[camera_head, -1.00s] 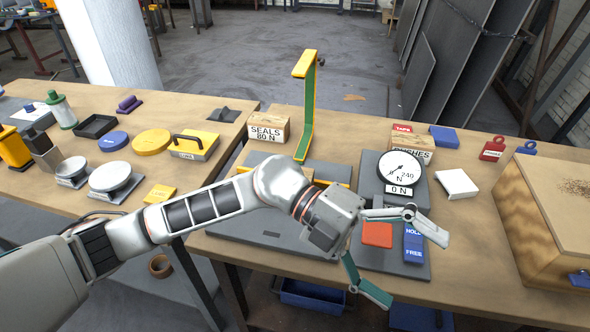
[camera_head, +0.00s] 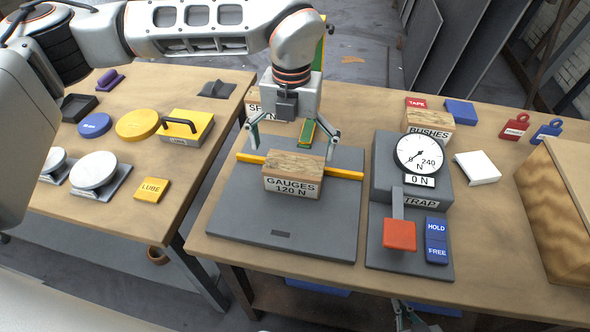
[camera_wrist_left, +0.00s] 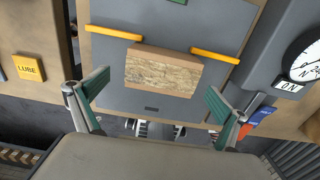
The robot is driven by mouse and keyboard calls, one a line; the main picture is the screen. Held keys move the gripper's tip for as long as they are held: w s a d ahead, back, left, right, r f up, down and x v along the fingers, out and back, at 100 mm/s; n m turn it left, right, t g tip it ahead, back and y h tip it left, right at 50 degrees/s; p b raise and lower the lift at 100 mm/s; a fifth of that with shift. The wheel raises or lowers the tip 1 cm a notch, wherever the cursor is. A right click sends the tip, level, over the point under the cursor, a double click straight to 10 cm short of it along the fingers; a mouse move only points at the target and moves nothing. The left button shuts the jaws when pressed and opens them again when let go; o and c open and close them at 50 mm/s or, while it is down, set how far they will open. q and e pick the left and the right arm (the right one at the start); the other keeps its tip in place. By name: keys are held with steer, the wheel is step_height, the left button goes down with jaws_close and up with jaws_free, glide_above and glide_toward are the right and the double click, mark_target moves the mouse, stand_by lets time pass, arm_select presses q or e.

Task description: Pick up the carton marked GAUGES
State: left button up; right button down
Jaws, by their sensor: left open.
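The GAUGES carton (camera_head: 292,177), a wood-grained box with a white label reading GAUGES 120 N, sits on a grey plate (camera_head: 240,222), in front of or against a yellow bar (camera_head: 345,173). My left gripper (camera_head: 292,142) is above the carton, pointing down, its fingers spread wide and empty. In the left wrist view the carton (camera_wrist_left: 163,72) lies ahead between the two open fingers (camera_wrist_left: 155,100), apart from both. A small part of what looks like my right gripper (camera_head: 403,314) shows at the bottom edge; its jaws cannot be made out.
A dial stand (camera_head: 420,155) reading 0 N, with a red pad (camera_head: 399,236) and a blue HOLD/FREE switch (camera_head: 437,240), stands right of the plate. The SEALS carton (camera_head: 256,108) and green upright (camera_head: 318,60) are behind my gripper. The BUSHES carton (camera_head: 428,122) is behind the dial.

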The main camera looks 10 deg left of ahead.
mark_target(294, 164)
arm_select(q)
steer(key=shift+s+d+f, duration=0.1)
steer(key=shift+d+f, duration=0.05)
steer(key=shift+f, duration=1.45)
steer(key=shift+s+d+f, duration=0.1)
steer(key=shift+d+f, duration=0.05)
steer(key=shift+f, duration=1.4)
steer(key=c, duration=1.5)
steer(key=shift+o, duration=0.2)
steer(key=shift+r, duration=0.1)
